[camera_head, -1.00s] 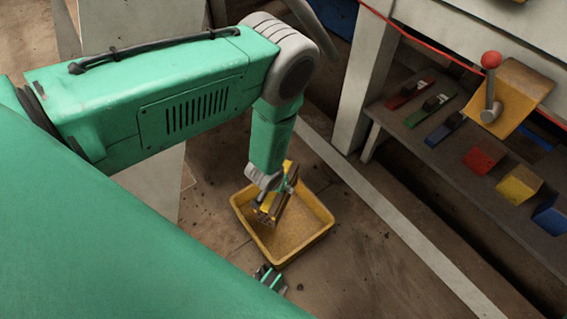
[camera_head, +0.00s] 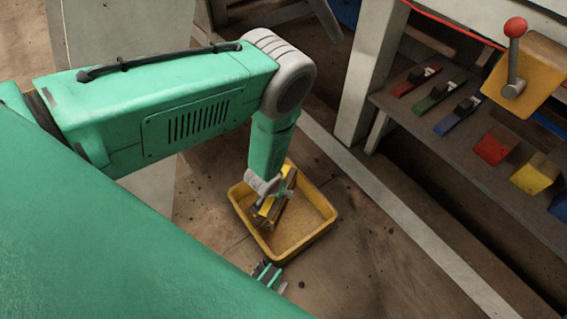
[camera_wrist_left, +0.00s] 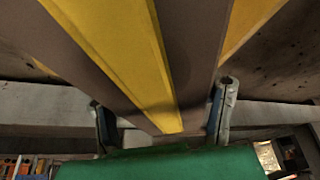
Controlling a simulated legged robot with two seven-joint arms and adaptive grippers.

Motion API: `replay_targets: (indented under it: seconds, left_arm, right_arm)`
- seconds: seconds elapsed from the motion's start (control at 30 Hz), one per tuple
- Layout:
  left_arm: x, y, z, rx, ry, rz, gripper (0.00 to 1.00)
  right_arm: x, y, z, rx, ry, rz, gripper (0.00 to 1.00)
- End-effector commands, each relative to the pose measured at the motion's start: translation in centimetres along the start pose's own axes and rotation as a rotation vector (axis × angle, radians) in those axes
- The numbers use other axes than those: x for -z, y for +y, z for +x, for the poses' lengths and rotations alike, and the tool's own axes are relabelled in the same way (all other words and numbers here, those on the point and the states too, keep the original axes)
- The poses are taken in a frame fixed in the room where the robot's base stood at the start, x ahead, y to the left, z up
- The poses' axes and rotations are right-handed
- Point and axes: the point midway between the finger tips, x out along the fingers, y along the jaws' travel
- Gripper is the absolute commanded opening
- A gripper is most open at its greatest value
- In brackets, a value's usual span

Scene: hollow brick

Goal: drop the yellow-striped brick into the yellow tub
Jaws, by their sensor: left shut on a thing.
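The yellow-striped brick (camera_head: 273,208) is brown-grey with yellow stripes and hangs tilted in my left gripper (camera_head: 282,192). In the left wrist view the brick (camera_wrist_left: 130,50) fills the upper middle, between the two fingers of my left gripper (camera_wrist_left: 162,112). The yellow tub (camera_head: 312,237) is a shallow rectangular tray on the floor. In the head view the brick and gripper overlap the tub's opening; how high the brick is above the tub's bottom is hard to tell. A small part of my right gripper (camera_head: 268,276) shows at the lower edge, its fingers unclear.
At the right stands a grey shelf (camera_head: 450,160) with red, green and blue blocks, and red, yellow and blue wedges. A red-knobbed lever (camera_head: 515,55) on a yellow mount is above it. A pale strip (camera_head: 400,222) crosses the floor right of the tub.

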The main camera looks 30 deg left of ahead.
Motion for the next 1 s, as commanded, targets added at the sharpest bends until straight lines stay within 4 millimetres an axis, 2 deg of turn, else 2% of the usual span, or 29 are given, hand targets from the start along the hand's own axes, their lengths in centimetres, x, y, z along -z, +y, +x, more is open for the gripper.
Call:
replay_targets:
  seconds: [0.3,0.33,0.37,0.4,0.73,0.87,1.0]
  left_arm:
    - [0.2,0.0,0.2,-0.001,0.004,0.000,0.08]
    - [0.2,0.0,0.2,-0.001,0.004,0.001,0.70]
    - [0.2,0.0,0.2,-0.001,0.004,0.000,0.81]
    - [0.1,0.0,0.2,-0.001,0.004,0.000,0.85]
    - [0.0,0.1,-0.2,0.000,-0.001,0.000,0.85]
    - [0.1,0.1,-1.8,0.000,0.000,0.000,0.85]
    - [0.1,0.0,-4.6,0.001,0.001,0.001,0.85]
  right_arm:
    - [0.0,0.0,0.2,0.000,0.000,0.000,0.40]
    - [0.0,0.0,0.2,0.000,0.000,0.000,0.40]
    - [0.0,0.0,0.2,0.000,0.000,0.000,0.40]
    - [0.0,0.0,0.2,0.000,0.000,0.000,0.40]
    - [-0.1,0.0,0.1,0.000,0.003,0.000,0.40]
    - [-0.1,0.0,0.1,0.000,0.003,0.000,0.40]
    - [-0.1,0.0,0.1,0.000,0.003,0.000,0.40]
